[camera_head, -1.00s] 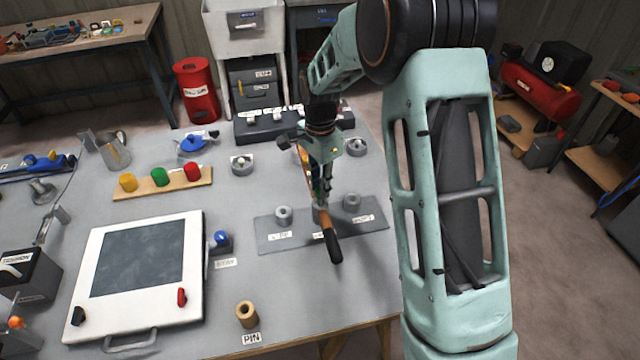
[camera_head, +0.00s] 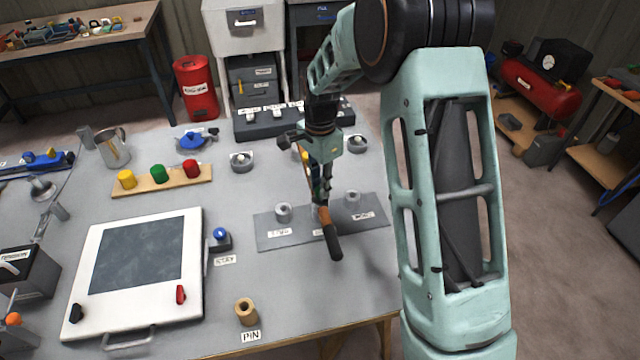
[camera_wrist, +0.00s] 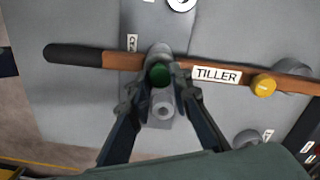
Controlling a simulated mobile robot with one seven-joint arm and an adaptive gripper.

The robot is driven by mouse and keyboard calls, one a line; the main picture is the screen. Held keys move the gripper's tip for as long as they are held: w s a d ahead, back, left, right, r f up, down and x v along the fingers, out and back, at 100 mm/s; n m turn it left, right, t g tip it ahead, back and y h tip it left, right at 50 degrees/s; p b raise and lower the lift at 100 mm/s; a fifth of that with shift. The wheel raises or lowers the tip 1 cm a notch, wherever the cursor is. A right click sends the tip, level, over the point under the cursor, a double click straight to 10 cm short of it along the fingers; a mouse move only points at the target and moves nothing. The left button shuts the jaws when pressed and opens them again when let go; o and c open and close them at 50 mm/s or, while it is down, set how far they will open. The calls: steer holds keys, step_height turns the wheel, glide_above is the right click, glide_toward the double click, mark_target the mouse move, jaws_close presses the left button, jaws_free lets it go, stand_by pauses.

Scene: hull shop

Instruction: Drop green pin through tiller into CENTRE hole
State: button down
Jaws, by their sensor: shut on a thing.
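My gripper (camera_wrist: 160,82) is shut on the green pin (camera_wrist: 159,74), whose round top shows between the fingertips. The pin is over the tiller's grey collar; I cannot tell how far it is in the collar or a hole. The tiller (camera_wrist: 122,60) has a black grip, a wooden shaft and a TILLER label, and lies across the grey plate (camera_head: 265,237). A yellow pin (camera_wrist: 263,85) stands on its shaft. The plate's left post (camera_head: 284,212) and right post (camera_head: 352,199) stand either side of the tiller. The centre hole is hidden beneath the tiller and gripper.
A wooden strip (camera_head: 135,189) with yellow, green and red pegs lies left of the plate. A white framed panel (camera_head: 195,255) and a tan PIN holder (camera_head: 246,312) are nearer. Round fixtures (camera_head: 241,162) stand behind the plate.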

steer(key=shift+f, duration=0.45)
steer(key=c, duration=1.7)
jaws_free()
steer(key=shift+o, duration=0.2)
steer(key=o, duration=0.4)
steer(key=shift+r, duration=0.1)
steer(key=shift+r+p, duration=2.35)
steer(key=shift+r, duration=1.65)
